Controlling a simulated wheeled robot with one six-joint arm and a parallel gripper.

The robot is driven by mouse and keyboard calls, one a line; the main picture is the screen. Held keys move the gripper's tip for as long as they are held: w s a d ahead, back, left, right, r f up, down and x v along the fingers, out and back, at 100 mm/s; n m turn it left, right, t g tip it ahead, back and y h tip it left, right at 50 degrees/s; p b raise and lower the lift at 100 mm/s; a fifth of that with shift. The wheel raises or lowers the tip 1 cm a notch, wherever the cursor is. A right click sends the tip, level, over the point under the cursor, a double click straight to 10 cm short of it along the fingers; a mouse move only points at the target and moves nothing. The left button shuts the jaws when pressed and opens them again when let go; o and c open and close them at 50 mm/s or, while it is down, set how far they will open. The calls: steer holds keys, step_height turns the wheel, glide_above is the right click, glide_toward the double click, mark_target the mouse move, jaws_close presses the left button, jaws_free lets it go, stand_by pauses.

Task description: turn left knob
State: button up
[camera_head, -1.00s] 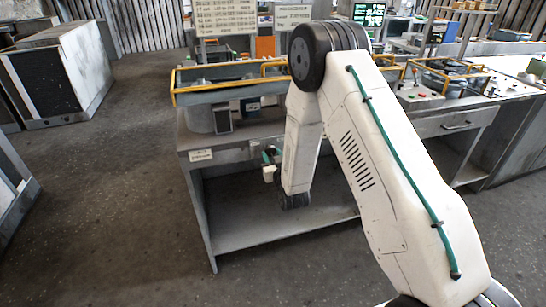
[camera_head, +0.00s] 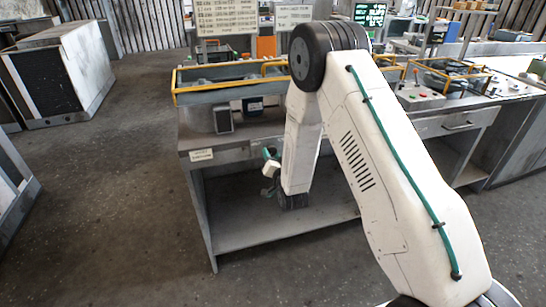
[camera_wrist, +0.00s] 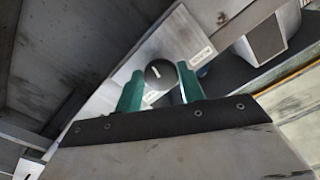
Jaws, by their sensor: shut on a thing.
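A round dark knob (camera_wrist: 160,76) with a pale pointer mark sits on the light front panel (camera_wrist: 178,35) of the bench, in the middle of the wrist view. The two green fingers of my gripper (camera_wrist: 158,69) stand on either side of it and are shut on it. The mark lies at a slant in the tilted wrist picture. In the head view the gripper (camera_head: 270,156) is at the bench's front edge, partly behind my arm, and the knob cannot be made out there. I cannot see a second knob.
The grey bench (camera_head: 230,243) has an open shelf below and a yellow rail (camera_head: 215,90) above. A small label (camera_head: 202,154) is on its front, left of my gripper. A control panel (camera_head: 418,95) stands to the right.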

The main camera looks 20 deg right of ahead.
stand_by(0.3)
steer(key=o, duration=1)
steer(key=shift+c, duration=0.2)
steer(key=s, duration=0.8)
